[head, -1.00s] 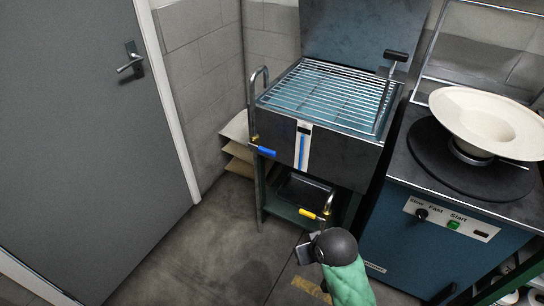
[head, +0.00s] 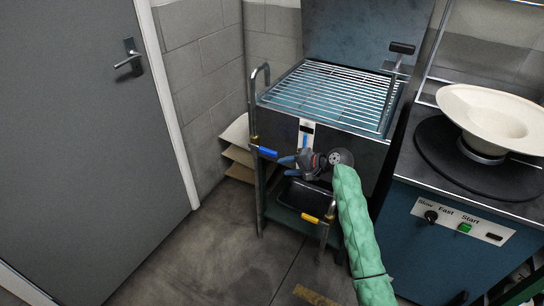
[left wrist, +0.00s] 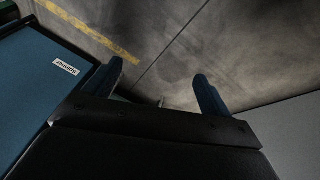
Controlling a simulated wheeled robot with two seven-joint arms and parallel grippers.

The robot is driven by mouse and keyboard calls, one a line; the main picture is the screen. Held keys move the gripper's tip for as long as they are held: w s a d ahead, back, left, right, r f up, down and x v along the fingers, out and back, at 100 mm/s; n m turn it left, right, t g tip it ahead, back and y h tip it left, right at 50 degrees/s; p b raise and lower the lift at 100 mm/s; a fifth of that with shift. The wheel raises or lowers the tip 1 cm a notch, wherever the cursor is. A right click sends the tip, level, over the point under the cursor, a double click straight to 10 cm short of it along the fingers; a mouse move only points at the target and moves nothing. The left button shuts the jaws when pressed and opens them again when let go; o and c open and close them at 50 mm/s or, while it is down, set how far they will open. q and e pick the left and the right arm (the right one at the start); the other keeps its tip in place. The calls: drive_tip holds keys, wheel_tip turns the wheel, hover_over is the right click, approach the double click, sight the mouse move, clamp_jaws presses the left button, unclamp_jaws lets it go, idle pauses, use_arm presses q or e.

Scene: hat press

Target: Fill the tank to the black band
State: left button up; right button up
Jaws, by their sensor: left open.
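The steel tank (head: 347,147) stands under a wire rack (head: 330,95). Its white level gauge (head: 307,124) is on the front, with a blue column partly hidden behind my right gripper; the black band is too small to tell surely. A blue-handled valve (head: 267,151) is on the pipe at the tank's left, and a yellow-handled valve (head: 310,218) is lower down. My right gripper (head: 283,165) is before the tank front, just right of the blue handle, fingers apart and apparently empty. My left gripper (left wrist: 160,88) is open and empty above the floor.
The spinner machine (head: 440,225) with a cream hat (head: 495,115) stands at the right. A dark tray (head: 302,193) sits under the tank. A grey door (head: 70,150) is at the left, with clear floor (head: 215,255) before it.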

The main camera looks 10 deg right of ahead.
sight(277, 155)
drive_tip(key=w+m+t+y, duration=0.1)
drive_tip(key=m, duration=0.4)
drive_tip(key=w+m+t+y, duration=0.1)
drive_tip(key=m, duration=0.4)
drive_tip(key=w+d+f+m+t+y, duration=0.1)
drive_tip(key=w+m+y, duration=0.1)
drive_tip(key=m, duration=0.3)
drive_tip(key=shift+f+m, duration=0.1)
drive_tip(key=shift+m, duration=0.2)
drive_tip(key=shift+w+d+m+t, duration=0.15)
drive_tip(key=shift+m+t, duration=0.35)
drive_tip(key=shift+m, duration=0.3)
drive_tip(key=shift+w+d+m, duration=0.1)
drive_tip(key=shift+m, duration=0.8)
drive_tip(key=shift+w+a, duration=0.1)
drive_tip(key=shift+a, duration=0.1)
use_arm(q)
drive_tip(key=shift+w+d+r+t+h+p, duration=0.15)
drive_tip(key=shift+w+d+t, duration=0.2)
drive_tip(key=shift+w+t, duration=0.25)
drive_tip(key=shift+w+d+r+t+h+p, duration=0.1)
drive_tip(key=shift+w+d+t+h, duration=0.2)
drive_tip(key=shift+w, duration=0.35)
drive_tip(key=shift+w+d+r+t+h+p, duration=0.1)
drive_tip(key=shift+w+d+t, duration=0.25)
drive_tip(key=shift+w+t, duration=0.3)
use_arm(e)
drive_tip(key=shift+x, duration=3.65)
clamp_jaws()
